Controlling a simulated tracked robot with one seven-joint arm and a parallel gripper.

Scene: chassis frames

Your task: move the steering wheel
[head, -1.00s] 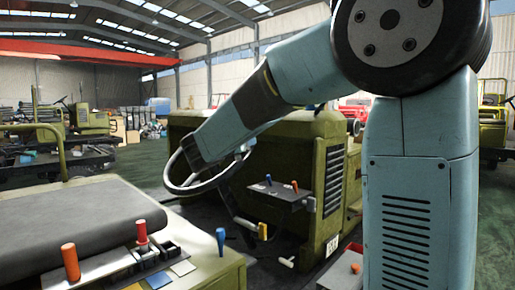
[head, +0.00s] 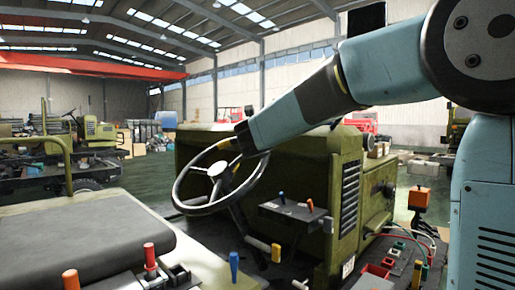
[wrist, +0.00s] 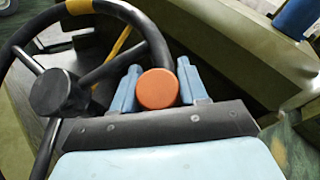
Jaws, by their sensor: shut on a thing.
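The steering wheel (head: 180,186) has a black rim, a dark hub and spokes, and stands tilted on its column left of centre in the head view. In the wrist view its rim (wrist: 152,35) curves across the top left, with the hub (wrist: 58,93) at the left. An orange round knob (wrist: 157,89) sits at the rim. My gripper (wrist: 156,88) has its two blue fingers on either side of this knob, shut on it. In the head view my gripper (head: 243,150) is at the upper right of the rim; its fingers are too small to tell there.
A black seat (head: 80,235) lies front left. A lever panel (head: 290,212) with blue and orange knobs is right of the wheel. The green engine housing (head: 300,165) stands behind. Red and orange levers (head: 150,256) rise at the front. Connectors and cables (head: 410,240) lie at right.

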